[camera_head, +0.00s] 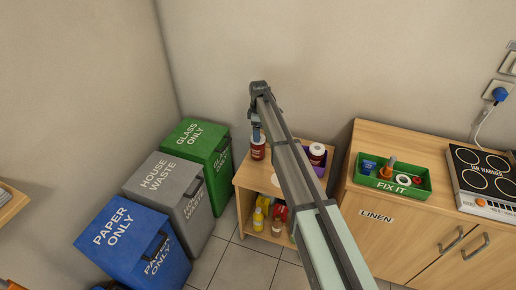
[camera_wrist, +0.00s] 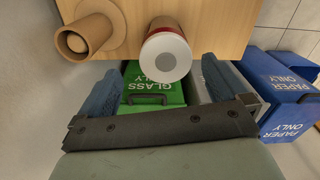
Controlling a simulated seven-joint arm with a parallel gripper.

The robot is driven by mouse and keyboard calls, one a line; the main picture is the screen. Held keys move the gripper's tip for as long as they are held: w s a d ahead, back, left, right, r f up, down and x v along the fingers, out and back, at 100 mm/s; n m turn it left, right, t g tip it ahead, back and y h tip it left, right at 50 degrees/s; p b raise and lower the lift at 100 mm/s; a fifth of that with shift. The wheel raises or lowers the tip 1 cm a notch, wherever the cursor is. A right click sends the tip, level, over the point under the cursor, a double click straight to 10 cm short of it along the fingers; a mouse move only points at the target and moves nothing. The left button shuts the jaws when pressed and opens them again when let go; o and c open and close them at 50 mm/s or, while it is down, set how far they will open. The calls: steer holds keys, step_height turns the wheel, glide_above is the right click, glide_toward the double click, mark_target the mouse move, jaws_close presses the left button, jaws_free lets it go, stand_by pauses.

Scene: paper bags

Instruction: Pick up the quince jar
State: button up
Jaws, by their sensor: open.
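A dark red jar with a pale label (camera_head: 258,151) stands at the left back of the small wooden cabinet's top. In the wrist view a red jar with a pale round end (camera_wrist: 167,52) lies ahead of and between my fingertips. A second red jar with a white lid (camera_head: 317,151) stands in a purple container at the cabinet's right. I cannot read either label, so I cannot tell which is quince. My gripper (camera_wrist: 162,72) is open and empty, with blue fingers; in the head view it is partly hidden, just above the left jar.
A brown cardboard-like cylinder (camera_wrist: 88,38) is beside the jar in the wrist view. The small cabinet (camera_head: 250,180) has several bottles on its lower shelf. Green (camera_head: 190,135), grey (camera_head: 160,172) and blue (camera_head: 110,228) bins stand left. A green FIX IT tray (camera_head: 388,185) is right.

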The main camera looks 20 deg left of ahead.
mark_target(258, 147)
step_height(258, 147, down, 3)
steer(key=shift+r, duration=0.1)
steer(key=shift+s+f, duration=0.2)
steer(key=shift+f, duration=1.1)
steer(key=shift+s+f, duration=0.15)
steer(key=shift+f, duration=1.15)
steer(key=c, duration=1.6)
steer(key=shift+r, duration=0.1)
